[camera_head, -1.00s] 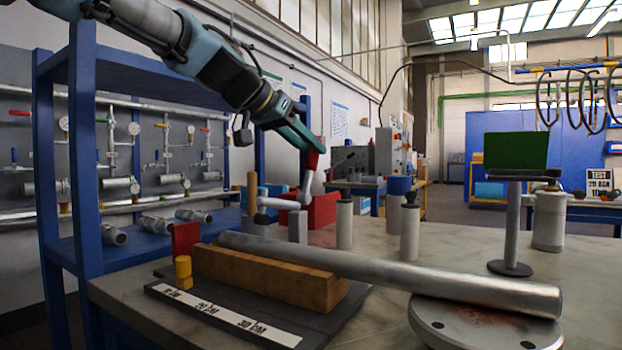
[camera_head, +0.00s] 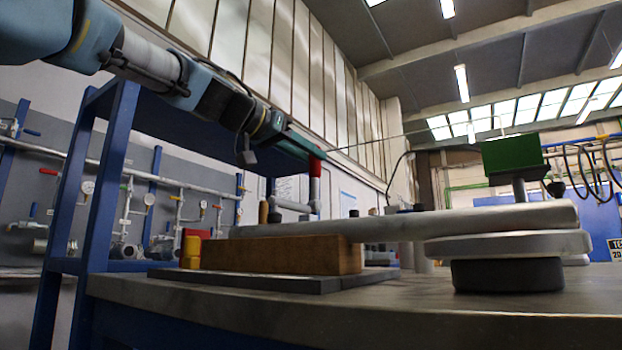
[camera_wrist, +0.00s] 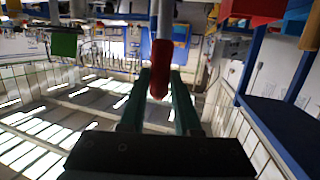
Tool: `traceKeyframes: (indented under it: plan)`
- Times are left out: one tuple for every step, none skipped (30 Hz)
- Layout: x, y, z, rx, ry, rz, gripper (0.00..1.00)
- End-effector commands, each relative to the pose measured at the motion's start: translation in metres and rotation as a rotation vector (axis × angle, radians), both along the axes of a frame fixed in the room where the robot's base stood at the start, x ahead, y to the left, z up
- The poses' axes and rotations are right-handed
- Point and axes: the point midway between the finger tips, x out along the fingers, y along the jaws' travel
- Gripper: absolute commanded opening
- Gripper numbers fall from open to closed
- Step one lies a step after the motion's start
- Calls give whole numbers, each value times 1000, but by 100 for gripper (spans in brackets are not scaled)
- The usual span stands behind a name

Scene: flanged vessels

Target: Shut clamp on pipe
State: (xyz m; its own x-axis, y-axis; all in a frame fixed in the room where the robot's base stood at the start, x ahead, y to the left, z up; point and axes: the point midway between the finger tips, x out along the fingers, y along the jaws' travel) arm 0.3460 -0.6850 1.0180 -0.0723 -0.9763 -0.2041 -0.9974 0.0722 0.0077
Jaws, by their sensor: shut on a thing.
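The clamp shows behind the pipe in the head view, with a pale arm (camera_head: 292,206) running left from an upright lever with a red grip (camera_head: 315,166). The arm's dark tip is near the pipe's far side; I cannot tell whether it touches. The clamp's base is hidden. The grey pipe (camera_head: 460,220) lies across a wooden block (camera_head: 290,255) and a round metal flange (camera_head: 510,245). My gripper (camera_head: 312,154) is shut on the red grip. In the wrist view its green fingers (camera_wrist: 160,88) close around the red grip (camera_wrist: 160,66).
A dark base plate (camera_head: 270,280) lies under the block on the table (camera_head: 400,306). A yellow piece (camera_head: 191,250) and a red piece stand at the block's left. A blue shelf frame (camera_head: 100,190) is at left. A green box (camera_head: 513,152) stands behind the pipe's right end.

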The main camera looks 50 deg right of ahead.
Motion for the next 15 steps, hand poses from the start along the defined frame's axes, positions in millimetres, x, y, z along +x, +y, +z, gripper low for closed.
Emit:
traceKeyframes:
  plan:
    - [0,1,-4,-12,-2,1,0]
    - [0,2,-4,-16,-4,1,0]
    - [0,2,-3,-22,-5,1,0]
    - [-1,3,-3,-25,-5,1,0]
    - [-1,3,-3,-30,-6,1,0]
    - [-1,3,-2,-33,-7,1,0]
    - [-1,4,-2,-36,-7,1,0]
    - [-1,4,-1,-38,-8,1,0]
    - [-1,4,-1,-40,-8,1,0]
    - [-1,4,0,-41,-8,1,0]
    - [-1,4,0,-42,-8,1,0]
    - [-1,4,0,-43,-8,0,0]
    - [-1,5,0,-43,-8,0,0]
    - [-1,5,0,-43,-8,0,0]
    - [-1,5,0,-43,-9,0,0]
